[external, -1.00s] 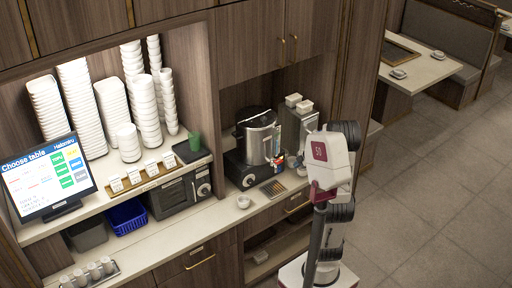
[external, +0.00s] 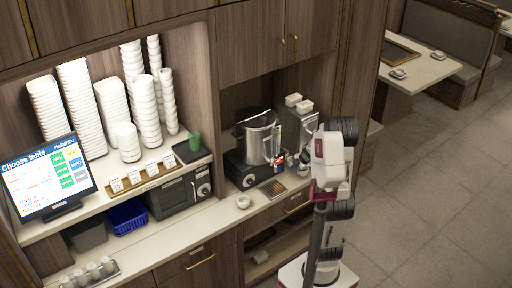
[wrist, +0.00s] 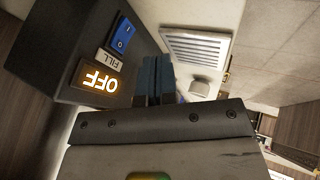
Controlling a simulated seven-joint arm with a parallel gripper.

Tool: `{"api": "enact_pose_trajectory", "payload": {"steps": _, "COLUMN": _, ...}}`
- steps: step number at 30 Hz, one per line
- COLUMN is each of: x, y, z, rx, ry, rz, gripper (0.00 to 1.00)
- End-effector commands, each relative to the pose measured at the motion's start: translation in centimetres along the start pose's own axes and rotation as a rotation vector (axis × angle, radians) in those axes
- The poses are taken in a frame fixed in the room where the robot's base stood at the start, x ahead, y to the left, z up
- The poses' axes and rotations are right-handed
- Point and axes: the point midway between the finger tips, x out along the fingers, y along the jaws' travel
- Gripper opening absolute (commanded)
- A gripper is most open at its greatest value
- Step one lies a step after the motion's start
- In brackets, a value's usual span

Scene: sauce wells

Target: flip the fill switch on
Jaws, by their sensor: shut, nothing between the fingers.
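In the wrist view, the fill switch (wrist: 123,37) is a blue rocker on the face of a dark box. A FILL label (wrist: 109,60) and a lit sign reading OFF (wrist: 100,80) are beside it. My gripper (wrist: 157,64) has its dark blue fingers together, empty, beside the switch and label in the picture. I see no clear contact with the switch. In the external view, my arm's white wrist is at the right of the counter, by the steel pot (external: 259,138); the fingertips and switch are not clear there.
White containers (external: 299,103) top the unit behind my arm. Open floor lies to the right.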

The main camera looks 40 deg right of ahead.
Motion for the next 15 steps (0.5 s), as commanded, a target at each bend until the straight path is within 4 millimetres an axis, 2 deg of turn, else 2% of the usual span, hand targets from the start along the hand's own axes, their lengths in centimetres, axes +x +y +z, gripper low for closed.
{"api": "enact_pose_trajectory", "payload": {"steps": 12, "x": 6.5, "y": 0.0, "z": 0.0, "rx": 0.000, "ry": 0.000, "rz": -0.002, "gripper": 0.00}}
{"api": "enact_pose_trajectory", "payload": {"steps": 15, "x": 7.1, "y": 1.1, "z": 0.0, "rx": -0.002, "ry": 0.000, "rz": -0.001, "gripper": 0.00}}
